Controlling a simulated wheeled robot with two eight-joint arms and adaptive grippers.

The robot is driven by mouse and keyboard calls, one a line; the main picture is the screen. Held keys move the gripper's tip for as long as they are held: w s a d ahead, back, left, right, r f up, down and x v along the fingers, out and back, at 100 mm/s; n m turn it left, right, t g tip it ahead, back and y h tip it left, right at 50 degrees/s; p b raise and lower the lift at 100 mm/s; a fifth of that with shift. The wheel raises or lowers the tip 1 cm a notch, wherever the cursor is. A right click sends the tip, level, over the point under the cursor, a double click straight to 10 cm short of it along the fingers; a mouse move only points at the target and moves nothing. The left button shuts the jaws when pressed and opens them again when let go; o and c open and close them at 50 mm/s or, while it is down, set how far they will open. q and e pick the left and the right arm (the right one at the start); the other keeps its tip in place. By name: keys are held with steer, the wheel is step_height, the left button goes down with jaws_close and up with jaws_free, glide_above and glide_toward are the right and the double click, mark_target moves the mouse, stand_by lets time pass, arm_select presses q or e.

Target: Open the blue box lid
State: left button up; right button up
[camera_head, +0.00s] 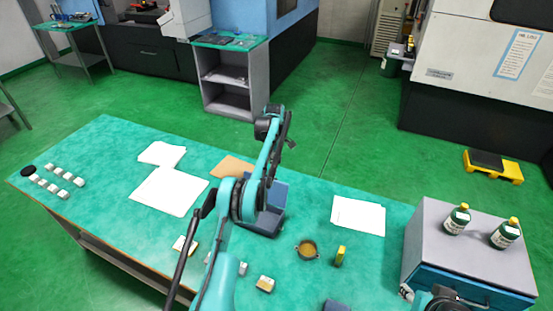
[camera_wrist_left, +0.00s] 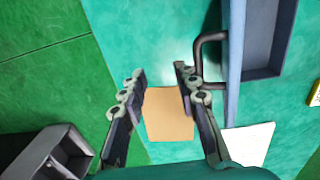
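The blue box (camera_head: 262,219) stands on the green table, partly hidden behind my left arm in the head view. Its lid (camera_head: 277,192) appears raised at the back. In the left wrist view, the lid's edge (camera_wrist_left: 236,75) stands beside the box's recessed interior (camera_wrist_left: 272,30), and a dark handle (camera_wrist_left: 209,50) sticks out from the lid. My left gripper (camera_wrist_left: 160,78) is open with nothing between its fingers. Its right finger is close to the handle; contact cannot be told. My right gripper (camera_head: 440,298) shows only partly at the bottom edge in the head view, its fingers unclear.
A brown sheet (camera_wrist_left: 168,115) lies below the left gripper, and white papers (camera_head: 168,190) lie left. A round dish (camera_head: 307,249) and yellow-topped item (camera_head: 340,256) stand right of the box. A grey drawer unit (camera_head: 425,240) with two bottles stands at the right end.

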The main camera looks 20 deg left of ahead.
arm_select(q)
steer(key=shift+w, duration=0.15)
stand_by(0.4)
step_height(320, 180, up, 8)
steer(key=shift+s+f, duration=0.25)
stand_by(0.4)
